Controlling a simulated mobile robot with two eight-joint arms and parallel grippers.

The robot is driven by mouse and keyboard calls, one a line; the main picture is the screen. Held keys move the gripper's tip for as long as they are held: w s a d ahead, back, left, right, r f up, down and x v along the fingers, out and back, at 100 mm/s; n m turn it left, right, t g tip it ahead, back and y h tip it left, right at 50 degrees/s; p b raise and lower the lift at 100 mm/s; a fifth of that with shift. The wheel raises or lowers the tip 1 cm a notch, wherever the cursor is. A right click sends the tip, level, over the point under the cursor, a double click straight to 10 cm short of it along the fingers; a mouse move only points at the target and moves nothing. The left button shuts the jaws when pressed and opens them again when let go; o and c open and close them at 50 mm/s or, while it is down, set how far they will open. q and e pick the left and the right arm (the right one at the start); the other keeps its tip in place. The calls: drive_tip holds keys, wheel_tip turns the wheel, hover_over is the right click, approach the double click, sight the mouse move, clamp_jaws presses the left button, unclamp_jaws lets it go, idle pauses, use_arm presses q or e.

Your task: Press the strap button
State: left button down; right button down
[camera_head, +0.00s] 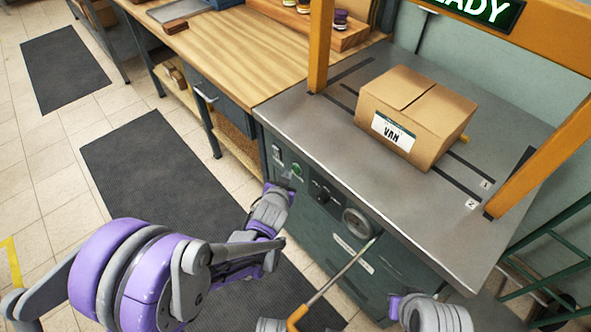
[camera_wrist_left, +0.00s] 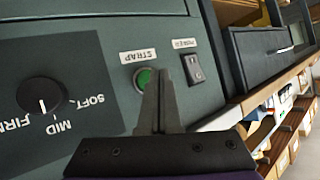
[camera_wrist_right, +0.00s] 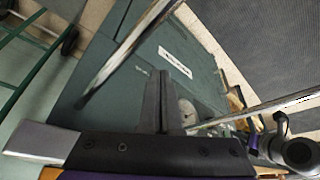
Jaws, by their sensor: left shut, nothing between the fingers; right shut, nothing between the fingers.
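The green strap button (camera_wrist_left: 144,78) sits on the dark machine front under a label reading STRAP in the left wrist view. It also shows in the head view (camera_head: 297,170). My left gripper (camera_wrist_left: 160,72) is shut and empty, its fingertips overlapping the button's right edge in that view; I cannot tell whether they touch it. In the head view the left gripper (camera_head: 288,188) is just in front of the panel, by the button. My right gripper (camera_wrist_right: 158,75) is shut and empty, low in front of the machine, away from the button.
Beside the button are a power switch (camera_wrist_left: 193,68) and a tension knob (camera_wrist_left: 42,95). A rod with an orange handle (camera_head: 298,317) slants in front of the machine near a round dial (camera_head: 356,222). A carton labelled VAN (camera_head: 415,112) sits on the metal top under an orange frame.

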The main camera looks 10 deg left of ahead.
use_arm(q)
drive_tip(key=shift+w, duration=0.1)
drive_tip(key=shift+w+d, duration=0.25)
drive_tip(key=shift+w+d, duration=0.25)
drive_tip(key=shift+w, duration=0.1)
idle(0.9)
idle(0.3)
drive_tip(key=shift+s+a, duration=0.5)
drive_tip(key=shift+s, duration=0.2)
drive_tip(key=shift+s+a+b, duration=0.3)
drive_tip(key=shift+s+a, duration=0.5)
drive_tip(key=shift+s, duration=0.2)
drive_tip(key=shift+s+a+b, duration=0.3)
drive_tip(key=shift+s+a, duration=0.45)
drive_tip(key=shift+s, duration=0.2)
